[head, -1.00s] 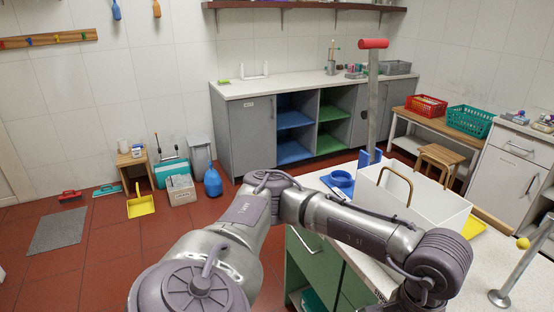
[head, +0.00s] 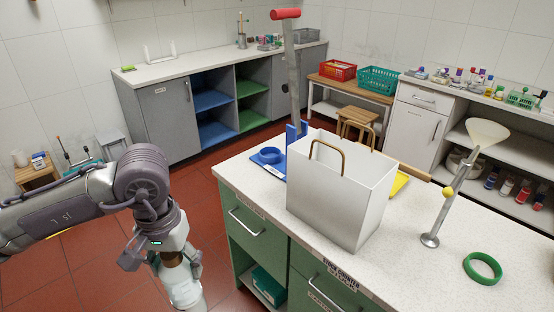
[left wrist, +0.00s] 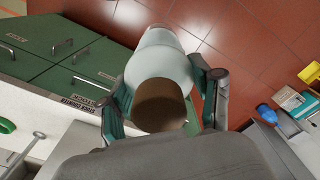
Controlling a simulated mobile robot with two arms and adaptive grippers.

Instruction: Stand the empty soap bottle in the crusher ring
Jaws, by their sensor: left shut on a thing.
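My left gripper (head: 172,266) is shut on the soap bottle (head: 184,288), a pale bottle with a brown end, in front of the counter's left side and off the worktop. In the left wrist view the bottle (left wrist: 161,62) sits between the fingers of the gripper (left wrist: 163,92), its brown end toward the camera. The crusher (head: 292,75) has a grey lever with a red handle and blue parts at its foot. A blue ring (head: 270,156) lies beside it, apart from the bottle. My right gripper is out of view.
A white open box (head: 335,205) with a brown handle stands in front of the crusher. A metal stand (head: 434,220) with a funnel and a green ring (head: 482,268) are to its right. The worktop's left front corner (head: 245,170) is clear.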

